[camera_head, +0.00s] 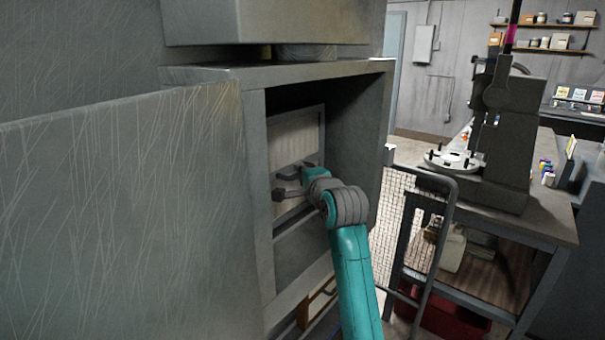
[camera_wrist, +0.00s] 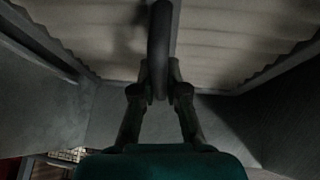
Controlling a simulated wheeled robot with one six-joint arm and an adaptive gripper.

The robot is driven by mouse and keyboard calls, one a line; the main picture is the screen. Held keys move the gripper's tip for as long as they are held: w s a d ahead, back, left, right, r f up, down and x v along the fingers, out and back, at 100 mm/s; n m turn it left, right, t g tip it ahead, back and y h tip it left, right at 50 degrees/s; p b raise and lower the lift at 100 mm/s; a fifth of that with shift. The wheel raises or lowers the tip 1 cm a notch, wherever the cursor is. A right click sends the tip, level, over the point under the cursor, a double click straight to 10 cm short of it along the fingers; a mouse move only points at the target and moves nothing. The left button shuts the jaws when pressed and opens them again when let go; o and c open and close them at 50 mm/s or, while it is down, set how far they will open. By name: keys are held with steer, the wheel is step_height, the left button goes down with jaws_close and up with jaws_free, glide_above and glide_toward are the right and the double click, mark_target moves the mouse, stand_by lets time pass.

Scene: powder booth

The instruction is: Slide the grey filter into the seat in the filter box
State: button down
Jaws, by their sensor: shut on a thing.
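The grey filter (camera_head: 294,140) is a framed panel with a pale pleated face, standing upright inside the open filter box (camera_head: 253,150). Its pleats (camera_wrist: 235,40) fill the upper part of the wrist view. My gripper (camera_head: 283,184) reaches into the box from the right and is at the front of the filter. In the wrist view, the fingers (camera_wrist: 158,78) are closed on the filter's dark handle (camera_wrist: 158,45). The seat is hidden behind the filter, so I cannot tell how far in the filter sits.
A large scratched grey panel (camera_head: 120,200) stands left of the box opening. The box's right wall (camera_head: 375,140) is close to my arm. A wire mesh guard (camera_head: 395,220) and a workbench (camera_head: 550,215) with a machine (camera_head: 505,130) stand to the right.

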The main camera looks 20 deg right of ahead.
steer(key=shift+f, duration=0.1)
steer(key=shift+f, duration=1.2)
steer(key=c, duration=1.1)
jaws_free()
steer(key=shift+f, duration=0.1)
